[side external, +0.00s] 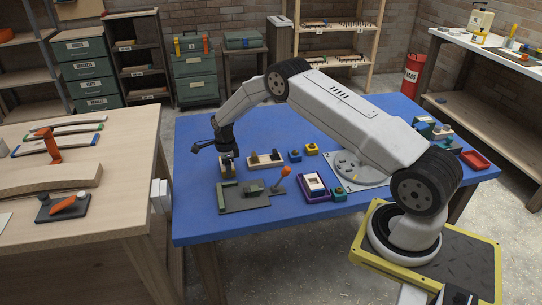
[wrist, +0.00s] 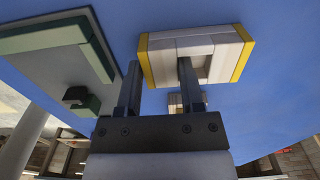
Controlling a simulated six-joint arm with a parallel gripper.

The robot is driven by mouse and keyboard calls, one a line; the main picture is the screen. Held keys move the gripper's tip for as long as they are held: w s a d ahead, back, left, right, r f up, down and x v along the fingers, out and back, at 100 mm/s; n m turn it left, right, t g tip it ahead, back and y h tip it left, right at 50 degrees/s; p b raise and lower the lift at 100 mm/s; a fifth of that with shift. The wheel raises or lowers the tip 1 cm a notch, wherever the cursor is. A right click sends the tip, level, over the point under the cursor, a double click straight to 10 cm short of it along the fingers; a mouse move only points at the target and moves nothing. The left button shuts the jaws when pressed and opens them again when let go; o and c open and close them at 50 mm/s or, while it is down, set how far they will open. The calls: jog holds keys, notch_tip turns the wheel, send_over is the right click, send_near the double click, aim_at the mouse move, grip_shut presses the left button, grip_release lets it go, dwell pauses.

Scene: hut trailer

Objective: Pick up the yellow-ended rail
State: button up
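The yellow-ended rail (wrist: 212,36) is a pale piece with a yellow strip at each end, lying at the top middle of the wrist view. My gripper (wrist: 159,65) has its two fingers apart. One fingertip is beside the rail's left yellow end and the other overlaps the rail's middle. I cannot tell whether they touch it. In the side external view my gripper (side external: 226,152) points down over the left part of the blue table, low above a small pale and dark piece.
A grey plate with green parts (side external: 250,196) and an orange-handled lever (side external: 281,178) lie in front of my gripper. A purple tray (side external: 314,188) stands further right. The blue table's (side external: 200,222) front left is clear.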

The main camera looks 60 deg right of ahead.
grip_shut()
jog(key=shift+r, duration=0.75)
jog(key=s+a+r, duration=0.3)
jog(key=s+r, duration=0.8)
jog(key=s, duration=0.2)
jog(key=shift+s+r, duration=0.25)
jog(key=shift+s, duration=0.05)
jog(key=shift+a, duration=0.15)
